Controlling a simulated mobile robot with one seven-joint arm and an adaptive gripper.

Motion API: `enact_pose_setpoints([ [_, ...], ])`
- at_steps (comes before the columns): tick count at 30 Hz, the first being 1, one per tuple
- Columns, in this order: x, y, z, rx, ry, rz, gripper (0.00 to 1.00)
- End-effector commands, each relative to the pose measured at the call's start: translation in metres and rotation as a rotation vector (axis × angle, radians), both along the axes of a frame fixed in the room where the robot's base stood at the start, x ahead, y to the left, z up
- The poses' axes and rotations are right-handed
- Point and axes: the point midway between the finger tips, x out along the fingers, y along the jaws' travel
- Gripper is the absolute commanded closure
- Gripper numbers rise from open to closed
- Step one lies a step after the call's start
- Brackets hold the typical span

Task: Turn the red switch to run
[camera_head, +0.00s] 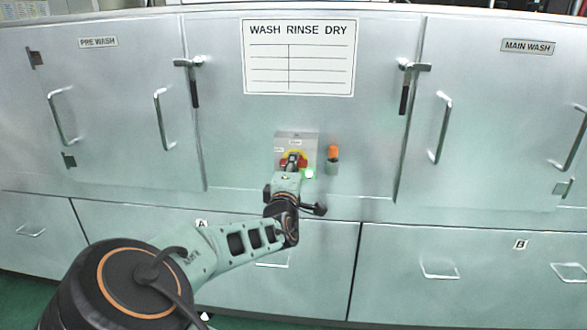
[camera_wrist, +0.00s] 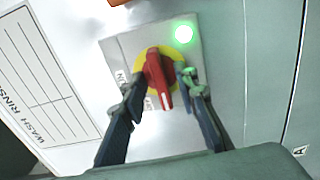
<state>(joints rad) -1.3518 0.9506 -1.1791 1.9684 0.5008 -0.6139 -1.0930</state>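The red switch (camera_wrist: 157,75) is a red handle on a round yellow disc (camera_wrist: 177,58), mounted on a grey plate (camera_wrist: 117,47). In the wrist view its handle runs from top to bottom, tilted slightly. My gripper (camera_wrist: 160,87) has one finger on each side of the handle, with small gaps that look open; contact is unclear.
A lit green lamp (camera_head: 309,174) sits beside the switch, and an orange-topped fitting (camera_head: 333,153) is to its right. The washer front (camera_head: 230,130) has door handles and latches well to either side. A "WASH RINSE DRY" sign (camera_head: 299,57) hangs above.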

Motion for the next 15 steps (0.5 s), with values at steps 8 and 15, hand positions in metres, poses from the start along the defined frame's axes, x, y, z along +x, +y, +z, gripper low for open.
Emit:
enact_pose_setpoints([
  [8, 0.0009, 0.0001, -0.0001, 0.000, 0.000, 0.000, 0.74],
  [15, 0.0008, 0.0002, 0.0000, 0.000, 0.000, 0.000, 1.00],
])
